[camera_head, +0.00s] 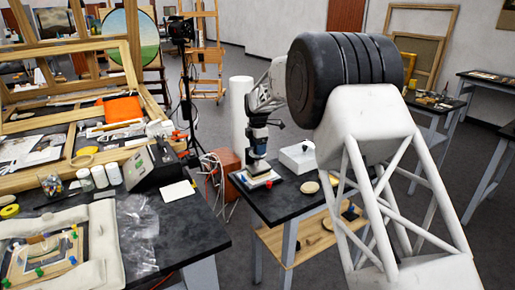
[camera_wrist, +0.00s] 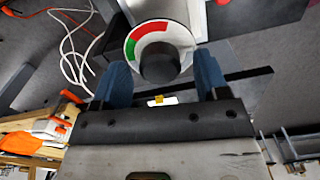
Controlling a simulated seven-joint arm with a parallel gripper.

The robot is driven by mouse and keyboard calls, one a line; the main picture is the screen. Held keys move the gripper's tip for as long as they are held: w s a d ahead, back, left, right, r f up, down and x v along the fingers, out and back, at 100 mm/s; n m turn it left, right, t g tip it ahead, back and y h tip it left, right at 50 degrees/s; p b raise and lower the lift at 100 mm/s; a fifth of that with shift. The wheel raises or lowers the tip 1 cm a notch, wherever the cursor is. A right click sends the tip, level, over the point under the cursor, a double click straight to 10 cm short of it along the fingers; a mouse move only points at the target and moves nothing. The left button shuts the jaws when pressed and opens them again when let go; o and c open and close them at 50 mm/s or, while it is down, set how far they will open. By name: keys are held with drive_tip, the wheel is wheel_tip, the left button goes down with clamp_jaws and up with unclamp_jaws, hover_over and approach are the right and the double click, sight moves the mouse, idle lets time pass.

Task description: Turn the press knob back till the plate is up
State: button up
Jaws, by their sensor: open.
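In the wrist view, the dark round press knob (camera_wrist: 160,66) sits on a white dial (camera_wrist: 174,33) with a red and a green arc. My gripper (camera_wrist: 162,66) is open, its two blue fingers on either side of the knob with a gap at each side. I cannot tell whether the fingertips reach down beside the knob or stay above it. In the head view, my gripper (camera_head: 256,152) points down over a small pale press (camera_head: 262,181) on the black side table (camera_head: 290,207). The knob is hidden there, and the plate's height cannot be told.
A white box (camera_head: 298,157) with a dark spot on top stands right of the press, and a round tan disc (camera_head: 310,187) lies in front of it. An orange-red box (camera_head: 222,172) and loose cables are to the left. A cluttered workbench (camera_head: 205,240) fills the left side.

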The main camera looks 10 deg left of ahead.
drive_tip(key=shift+r, duration=3.65)
drive_tip(key=shift+s+d+r, duration=0.15)
drive_tip(key=shift+d+r, duration=0.05)
drive_tip(key=shift+d, duration=0.1)
drive_tip(key=s+d+r+m, duration=0.4)
drive_tip(key=s+d, duration=0.4)
drive_tip(key=d, duration=0.1)
drive_tip(key=s+d+r+m+t, duration=0.1)
drive_tip(key=s+d+r+m, duration=0.35)
drive_tip(key=s+d, duration=0.45)
drive_tip(key=s+d+r+m, duration=0.4)
drive_tip(key=s+d, duration=0.4)
drive_tip(key=d, duration=0.2)
drive_tip(key=s+d+f+m, duration=0.3)
drive_tip(key=s+d+m, duration=0.1)
drive_tip(key=s, duration=0.7)
drive_tip(key=s+d+f+m+t, duration=0.1)
drive_tip(key=s+d+f+m, duration=0.2)
drive_tip(key=s, duration=0.9)
drive_tip(key=s+d+f+m, duration=0.2)
drive_tip(key=s+d+m, duration=0.4)
drive_tip(key=s, duration=0.6)
drive_tip(key=shift+s+d+f+t, duration=0.3)
drive_tip(key=shift+d+f, duration=0.1)
drive_tip(key=shift+d, duration=0.4)
